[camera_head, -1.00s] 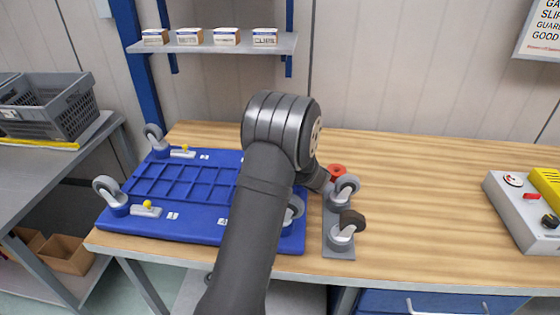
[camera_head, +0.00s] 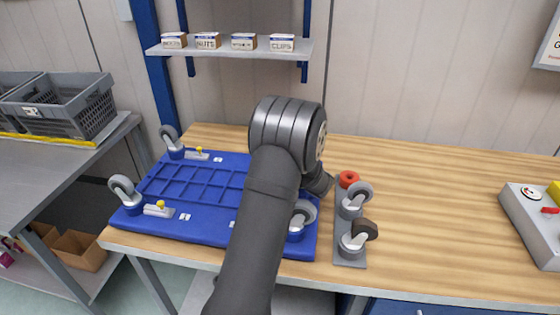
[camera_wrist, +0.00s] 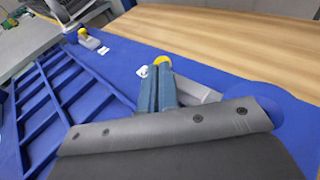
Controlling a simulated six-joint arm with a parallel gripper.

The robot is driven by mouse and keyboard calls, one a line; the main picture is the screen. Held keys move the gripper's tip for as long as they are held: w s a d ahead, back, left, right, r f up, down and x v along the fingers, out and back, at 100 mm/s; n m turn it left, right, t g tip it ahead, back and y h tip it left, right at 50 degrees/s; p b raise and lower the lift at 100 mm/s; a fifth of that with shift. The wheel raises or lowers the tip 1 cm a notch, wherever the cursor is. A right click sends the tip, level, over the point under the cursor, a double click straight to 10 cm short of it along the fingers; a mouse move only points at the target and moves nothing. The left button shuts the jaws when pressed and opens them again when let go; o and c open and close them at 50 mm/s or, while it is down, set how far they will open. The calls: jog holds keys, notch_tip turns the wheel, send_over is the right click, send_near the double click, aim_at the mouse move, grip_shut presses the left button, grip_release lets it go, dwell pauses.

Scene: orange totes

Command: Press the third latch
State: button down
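A blue platform (camera_head: 188,225) with a ribbed grid lies on the wooden bench, with casters at its corners. My arm covers the platform's right part and hides my gripper in that view. In the wrist view my gripper (camera_wrist: 160,78) has its fingers together, with nothing seen between them. Their tips are at a yellow-knobbed latch (camera_wrist: 163,60), overlapping it in view; I cannot tell if they touch. Another latch (camera_wrist: 88,40) is farther off, upper left.
A control box (camera_head: 530,215) is at the far right. A shelf (camera_head: 230,49) with small boxes hangs behind. The bench between plate and control box is clear.

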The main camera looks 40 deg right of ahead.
jog(key=v, duration=1)
